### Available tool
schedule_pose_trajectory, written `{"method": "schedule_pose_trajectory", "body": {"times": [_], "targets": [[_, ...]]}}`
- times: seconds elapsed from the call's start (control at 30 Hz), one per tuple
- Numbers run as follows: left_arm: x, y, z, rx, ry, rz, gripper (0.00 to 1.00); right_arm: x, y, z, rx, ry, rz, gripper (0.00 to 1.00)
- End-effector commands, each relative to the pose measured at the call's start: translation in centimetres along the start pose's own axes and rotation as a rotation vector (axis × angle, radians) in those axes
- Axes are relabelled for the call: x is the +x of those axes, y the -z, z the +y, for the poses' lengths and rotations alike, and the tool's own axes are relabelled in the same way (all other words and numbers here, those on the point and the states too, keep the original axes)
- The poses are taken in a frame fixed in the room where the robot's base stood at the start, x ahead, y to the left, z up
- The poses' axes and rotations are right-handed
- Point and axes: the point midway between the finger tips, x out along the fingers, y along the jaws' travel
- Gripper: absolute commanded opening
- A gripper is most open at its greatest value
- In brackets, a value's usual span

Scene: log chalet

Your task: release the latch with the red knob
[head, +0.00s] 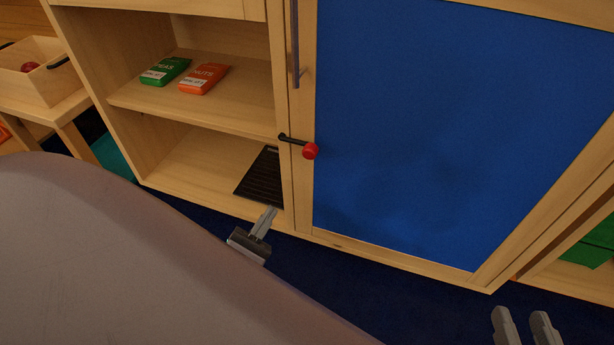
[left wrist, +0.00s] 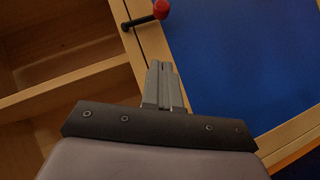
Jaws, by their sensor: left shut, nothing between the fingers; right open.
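The latch (head: 293,141) is a dark bar with a red knob (head: 310,151) at its right end. It lies across the seam between the open shelf and the blue door (head: 440,130), tilted slightly down to the right. In the left wrist view the latch bar (left wrist: 137,22) and red knob (left wrist: 161,9) show at the top, beyond the fingertips. My left gripper (head: 270,213) is shut and empty, below and left of the knob, apart from it; its fingers also show in the left wrist view (left wrist: 161,66). My right gripper (head: 521,316) is open at the lower right, far from the latch.
A vertical door handle (head: 296,45) is above the latch. The open shelf holds a green box (head: 166,71), an orange box (head: 204,78) and a black ridged item (head: 261,177). A wooden bin (head: 38,72) stands at the left. Dark blue floor (head: 370,285) lies clear in front.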

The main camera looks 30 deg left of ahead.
Motion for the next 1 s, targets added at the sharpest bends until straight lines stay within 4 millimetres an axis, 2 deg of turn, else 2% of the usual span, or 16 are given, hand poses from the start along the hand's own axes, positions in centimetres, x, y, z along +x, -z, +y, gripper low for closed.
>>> {"method": "schedule_pose_trajectory", "body": {"times": [0.47, 0.63, 0.83, 1.0], "targets": [[-0.2, 0.3, 0.2, -0.025, -0.008, -0.015, 0.00, 0.0, -0.1, -0.1, -0.002, 0.003, 0.008, 0.43], [0.5, 0.3, 0.2, -0.024, -0.009, -0.016, 0.00, 0.0, -0.1, -0.1, -0.002, 0.003, 0.008, 0.43], [2.9, 0.2, 0.3, -0.025, -0.011, -0.018, 0.00, 0.0, -0.1, -0.1, -0.002, 0.002, 0.008, 0.43], [6.4, 0.1, 0.3, -0.024, -0.010, -0.019, 0.00, 0.0, -0.1, -0.1, -0.002, 0.002, 0.009, 0.43]]}}
